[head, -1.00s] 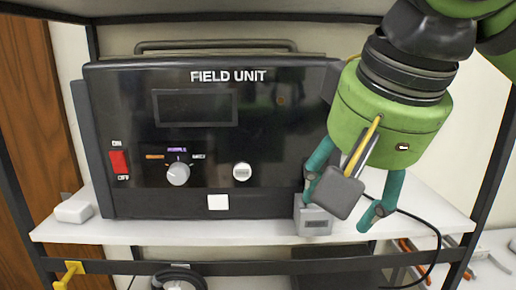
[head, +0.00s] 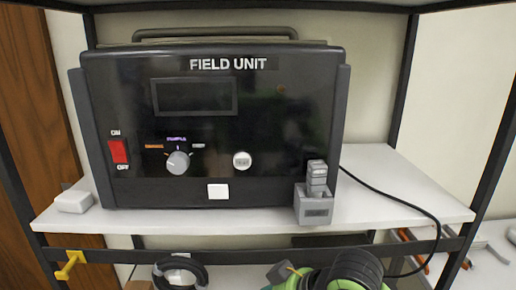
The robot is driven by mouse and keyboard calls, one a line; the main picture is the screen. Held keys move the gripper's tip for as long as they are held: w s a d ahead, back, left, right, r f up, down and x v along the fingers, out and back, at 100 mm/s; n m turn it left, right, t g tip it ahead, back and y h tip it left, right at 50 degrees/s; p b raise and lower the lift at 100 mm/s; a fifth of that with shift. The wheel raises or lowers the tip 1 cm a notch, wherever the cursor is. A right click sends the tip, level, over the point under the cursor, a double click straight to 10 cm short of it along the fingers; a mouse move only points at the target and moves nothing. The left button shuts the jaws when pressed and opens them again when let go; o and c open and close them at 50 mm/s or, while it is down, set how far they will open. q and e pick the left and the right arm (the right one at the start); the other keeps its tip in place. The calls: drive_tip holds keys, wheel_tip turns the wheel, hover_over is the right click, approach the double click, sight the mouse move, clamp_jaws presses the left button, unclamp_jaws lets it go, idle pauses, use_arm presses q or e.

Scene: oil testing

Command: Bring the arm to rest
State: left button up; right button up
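My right arm's green wrist with dark ribbed rings (head: 350,272) shows at the bottom edge of the head view, right of centre, below the shelf. The gripper's fingers are cut off or hidden there, so I cannot see whether they are open or shut. My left gripper is not in view. The black field unit (head: 130,88) stands on the white shelf, with its red switch (head: 118,151), grey knob (head: 178,162) and white round button (head: 242,160). A small grey holder (head: 314,207) stands at its front right corner with a grey ridged piece (head: 317,178) upright in it.
The white shelf (head: 400,195) is clear to the right except for a black cable (head: 395,199). A small white block (head: 73,201) lies at the left. Dark rack posts (head: 489,160) frame the shelf. Below are a yellow hook (head: 70,266), a black coil (head: 180,268) and tools (head: 450,268).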

drive_tip(key=s+d+f+m+h, duration=0.1)
drive_tip(key=s+d+f, duration=0.2)
drive_tip(key=f, duration=0.3)
drive_tip(key=s+d+f+m+h, duration=0.1)
drive_tip(key=s+d+f, duration=0.15)
drive_tip(key=f, duration=0.35)
drive_tip(key=s+d+f+h, duration=0.4)
drive_tip(key=s+d+f, duration=0.5)
drive_tip(key=s+d, duration=0.3)
drive_tip(key=s+f+g, duration=0.2)
drive_tip(key=s+f, duration=0.1)
drive_tip(key=f, duration=2.3)
drive_tip(key=s+d+f+g, duration=0.1)
drive_tip(key=s+d+f, duration=0.2)
drive_tip(key=s+f, duration=0.9)
drive_tip(key=s+b, duration=0.1)
drive_tip(key=s, duration=0.2)
drive_tip(key=shift+d+f, duration=0.15)
drive_tip(key=shift+d, duration=0.05)
drive_tip(key=shift+s, duration=0.1)
